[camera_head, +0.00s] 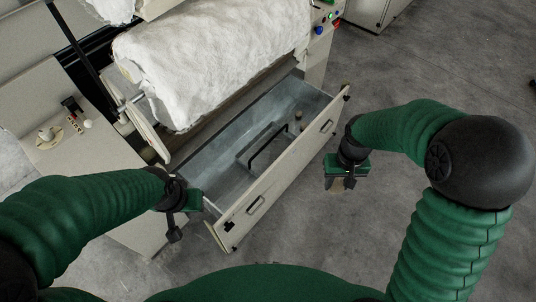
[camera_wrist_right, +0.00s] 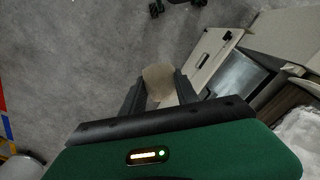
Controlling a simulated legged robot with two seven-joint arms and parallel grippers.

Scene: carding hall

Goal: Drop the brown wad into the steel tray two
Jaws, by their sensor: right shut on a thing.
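My right gripper (camera_head: 343,182) is shut on the brown wad (camera_wrist_right: 158,82), a tan lump between its two fingers in the right wrist view. In the head view the wad is mostly hidden under the gripper. This gripper hangs above the floor, just right of the pulled-out steel tray, outside its front panel. The steel tray (camera_head: 212,172) is a long grey metal drawer with a cream front; I cannot read a number on it. A dark bent bar and small lumps show inside it. My left gripper (camera_head: 181,213) is at the tray's left front corner; its jaws are unclear.
A white fibre roll (camera_head: 215,62) on the cream machine stands behind and above the tray. A cream side panel (camera_head: 60,115) with small knobs is at left. Coloured buttons (camera_head: 325,24) are at the top. Grey floor (camera_head: 430,60) is clear to the right.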

